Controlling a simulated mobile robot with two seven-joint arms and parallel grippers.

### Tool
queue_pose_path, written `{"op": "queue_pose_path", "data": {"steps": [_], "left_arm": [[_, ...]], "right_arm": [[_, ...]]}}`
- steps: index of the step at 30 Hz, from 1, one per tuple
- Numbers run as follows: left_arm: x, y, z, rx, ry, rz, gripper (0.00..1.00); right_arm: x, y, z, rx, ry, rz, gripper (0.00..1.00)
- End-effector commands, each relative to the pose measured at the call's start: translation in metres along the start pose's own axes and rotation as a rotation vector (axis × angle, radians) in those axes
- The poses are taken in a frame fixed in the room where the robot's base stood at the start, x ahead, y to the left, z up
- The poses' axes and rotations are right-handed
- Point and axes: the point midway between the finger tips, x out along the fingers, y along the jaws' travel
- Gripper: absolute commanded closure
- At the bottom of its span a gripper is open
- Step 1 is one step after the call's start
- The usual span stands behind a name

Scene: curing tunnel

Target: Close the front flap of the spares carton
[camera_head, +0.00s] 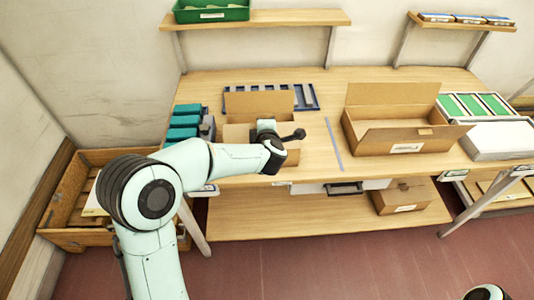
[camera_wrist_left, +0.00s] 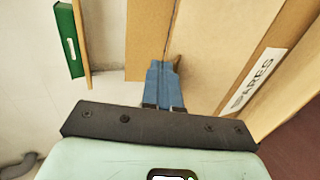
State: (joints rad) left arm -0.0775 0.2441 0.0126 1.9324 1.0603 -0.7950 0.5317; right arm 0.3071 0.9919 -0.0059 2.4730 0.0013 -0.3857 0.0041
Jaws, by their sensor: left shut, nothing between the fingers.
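The spares carton (camera_head: 258,103) stands on the left half of the bench with its back flap raised. In the head view my left arm covers much of its front. In the wrist view a carton panel with a SPARES label (camera_wrist_left: 252,80) lies to the right of the fingers, and a wide cardboard face (camera_wrist_left: 210,45) lies beside them. My left gripper (camera_head: 267,127) is at the carton; its blue fingers (camera_wrist_left: 165,75) are shut and empty, close to the cardboard. I cannot tell whether they touch it. The front flap's exact angle is unclear. My right gripper is out of view.
A second open carton (camera_head: 400,130) stands to the right on the bench, past a grey strip (camera_head: 334,144). Teal items (camera_head: 185,121) stand to the left and a blue rack (camera_head: 305,97) behind. A small carton (camera_head: 405,198) is on the lower shelf. A green bin (camera_head: 212,11) is above.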

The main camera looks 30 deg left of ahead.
Motion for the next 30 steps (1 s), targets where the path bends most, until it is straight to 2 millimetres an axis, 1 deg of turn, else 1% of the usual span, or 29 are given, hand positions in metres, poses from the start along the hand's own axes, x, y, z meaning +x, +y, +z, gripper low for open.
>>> {"op": "queue_pose_path", "data": {"steps": [6, 12, 17, 30], "left_arm": [[0.02, 0.001, 0.0, 0.001, 0.001, 0.0, 1.0], [0.034, 0.0, 0.0, 0.001, 0.001, 0.0, 1.0], [0.037, 0.0, 0.0, 0.001, 0.001, 0.001, 1.0], [0.037, 0.0, 0.0, 0.0, 0.0, 0.001, 1.0]], "right_arm": [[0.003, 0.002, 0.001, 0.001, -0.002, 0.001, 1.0], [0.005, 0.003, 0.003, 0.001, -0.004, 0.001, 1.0], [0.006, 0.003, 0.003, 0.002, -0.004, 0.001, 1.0], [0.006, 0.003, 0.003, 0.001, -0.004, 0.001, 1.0]]}}
